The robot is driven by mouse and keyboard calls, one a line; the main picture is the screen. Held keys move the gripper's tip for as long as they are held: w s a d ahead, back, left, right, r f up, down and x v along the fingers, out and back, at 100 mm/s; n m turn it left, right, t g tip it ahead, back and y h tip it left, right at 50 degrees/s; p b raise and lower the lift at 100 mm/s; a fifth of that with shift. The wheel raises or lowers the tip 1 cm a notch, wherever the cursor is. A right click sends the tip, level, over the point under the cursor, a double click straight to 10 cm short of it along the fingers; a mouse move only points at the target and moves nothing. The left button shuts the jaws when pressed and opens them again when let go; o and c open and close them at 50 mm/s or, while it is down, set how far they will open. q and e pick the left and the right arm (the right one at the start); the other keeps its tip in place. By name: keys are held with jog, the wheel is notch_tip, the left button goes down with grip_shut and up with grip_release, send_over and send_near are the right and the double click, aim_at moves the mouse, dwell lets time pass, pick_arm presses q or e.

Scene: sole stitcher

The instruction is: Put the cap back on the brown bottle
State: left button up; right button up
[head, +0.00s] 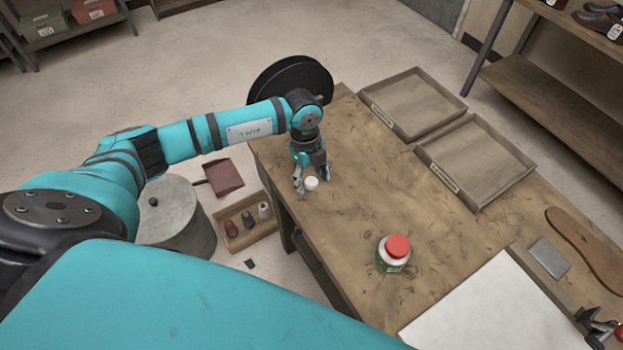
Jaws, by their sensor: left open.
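My left gripper (312,180) is open and points down at the left edge region of the wooden workbench (350,220). A small white round thing (311,184), which looks like a cap, is at its fingertips. I cannot tell whether the fingers touch it, or whether it lies on the bench or sits on something. I cannot make out a brown bottle in this view. My right gripper is out of view.
Two empty wooden trays (460,188) lie at the back right. A white sheet (490,315), a grey block (549,258) and a shoe sole (584,250) are at the right. A box with several spools (228,228) is below the bench's left side. The bench middle is clear.

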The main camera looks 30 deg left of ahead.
aim_at(313, 182)
pick_arm(q)
jog(key=shift+f, duration=0.1)
jog(key=c, duration=0.8)
jog(key=shift+o, duration=0.2)
jog(key=shift+r, duration=0.5)
notch_tip(313, 182, up, 2)
jog(key=shift+r+b, duration=0.2)
jog(key=shift+b, duration=0.55)
jog(key=s+a+r+b, duration=0.1)
jog(key=s+b, duration=0.2)
jog(key=s, duration=1.3)
jog(key=shift+a+r, duration=0.3)
jog(key=shift+a, duration=0.1)
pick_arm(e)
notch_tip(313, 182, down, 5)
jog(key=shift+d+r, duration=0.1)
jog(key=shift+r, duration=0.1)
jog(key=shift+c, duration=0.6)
